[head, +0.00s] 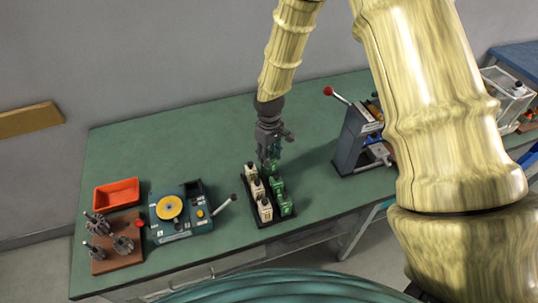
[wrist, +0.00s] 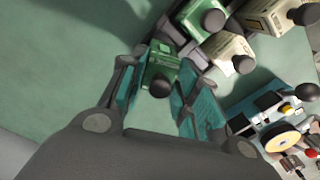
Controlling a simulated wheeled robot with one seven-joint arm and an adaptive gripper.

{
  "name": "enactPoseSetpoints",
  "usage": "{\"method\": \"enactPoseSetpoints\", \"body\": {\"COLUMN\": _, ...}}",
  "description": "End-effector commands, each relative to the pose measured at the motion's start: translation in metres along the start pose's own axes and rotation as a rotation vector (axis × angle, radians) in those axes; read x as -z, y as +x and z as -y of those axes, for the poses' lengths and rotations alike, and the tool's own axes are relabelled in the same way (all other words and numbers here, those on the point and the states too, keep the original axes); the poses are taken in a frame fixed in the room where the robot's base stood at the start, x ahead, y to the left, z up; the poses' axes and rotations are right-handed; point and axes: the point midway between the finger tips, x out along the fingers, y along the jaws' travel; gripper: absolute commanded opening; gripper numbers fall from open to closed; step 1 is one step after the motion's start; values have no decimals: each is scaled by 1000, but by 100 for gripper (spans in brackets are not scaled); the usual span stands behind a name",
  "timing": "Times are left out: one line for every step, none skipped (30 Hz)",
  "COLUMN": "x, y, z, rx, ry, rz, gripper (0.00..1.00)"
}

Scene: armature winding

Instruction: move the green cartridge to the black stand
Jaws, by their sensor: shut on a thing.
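My gripper (head: 272,150) is shut on a green cartridge (wrist: 162,65), which sits between the two fingers in the wrist view. In the head view this cartridge (head: 269,166) shows just below the fingers, at the far end of the black stand (head: 279,218). The stand holds a row of cream cartridges (head: 265,209) on its left and other green cartridges (head: 286,208) on its right. I cannot tell whether the held cartridge still touches the stand. Another green cartridge (wrist: 200,18) and cream ones (wrist: 231,52) are close beside my gripper in the wrist view.
A blue-grey machine with a yellow disc (head: 170,207) and a lever stands left of the stand. An orange bin (head: 117,194) and a brown board with metal parts (head: 117,246) are farther left. A grey press with a red knob (head: 355,138) stands right. The table's back left is clear.

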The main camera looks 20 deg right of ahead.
Motion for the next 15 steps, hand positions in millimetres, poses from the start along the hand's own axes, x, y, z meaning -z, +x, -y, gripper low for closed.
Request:
{"method": "enactPoseSetpoints", "body": {"x": 0, "y": -4, "z": 0, "rx": 0, "ry": 0, "rz": 0, "gripper": 1}}
{"method": "enactPoseSetpoints", "body": {"x": 0, "y": -6, "z": 0, "rx": 0, "ry": 0, "rz": 0, "gripper": 1}}
{"method": "enactPoseSetpoints", "body": {"x": 0, "y": -7, "z": 0, "rx": 0, "ry": 0, "rz": 0, "gripper": 1}}
{"method": "enactPoseSetpoints", "body": {"x": 0, "y": -9, "z": 0, "rx": 0, "ry": 0, "rz": 0, "gripper": 1}}
{"method": "enactPoseSetpoints", "body": {"x": 0, "y": -10, "z": 0, "rx": 0, "ry": 0, "rz": 0, "gripper": 1}}
{"method": "enactPoseSetpoints", "body": {"x": 0, "y": -12, "z": 0, "rx": 0, "ry": 0, "rz": 0, "gripper": 1}}
{"method": "enactPoseSetpoints", "body": {"x": 0, "y": -13, "z": 0, "rx": 0, "ry": 0, "rz": 0, "gripper": 1}}
{"method": "enactPoseSetpoints", "body": {"x": 0, "y": -15, "z": 0, "rx": 0, "ry": 0, "rz": 0, "gripper": 1}}
{"method": "enactPoseSetpoints", "body": {"x": 0, "y": -16, "z": 0, "rx": 0, "ry": 0, "rz": 0, "gripper": 1}}
{"method": "enactPoseSetpoints", "body": {"x": 0, "y": -18, "z": 0, "rx": 0, "ry": 0, "rz": 0, "gripper": 1}}
{"method": "enactPoseSetpoints", "body": {"x": 0, "y": -19, "z": 0, "rx": 0, "ry": 0, "rz": 0, "gripper": 1}}
{"method": "enactPoseSetpoints", "body": {"x": 0, "y": -21, "z": 0, "rx": 0, "ry": 0, "rz": 0, "gripper": 1}}
{"method": "enactPoseSetpoints", "body": {"x": 0, "y": -22, "z": 0, "rx": 0, "ry": 0, "rz": 0, "gripper": 1}}
{"method": "enactPoseSetpoints", "body": {"x": 0, "y": -23, "z": 0, "rx": 0, "ry": 0, "rz": 0, "gripper": 1}}
{"method": "enactPoseSetpoints", "body": {"x": 0, "y": -23, "z": 0, "rx": 0, "ry": 0, "rz": 0, "gripper": 1}}
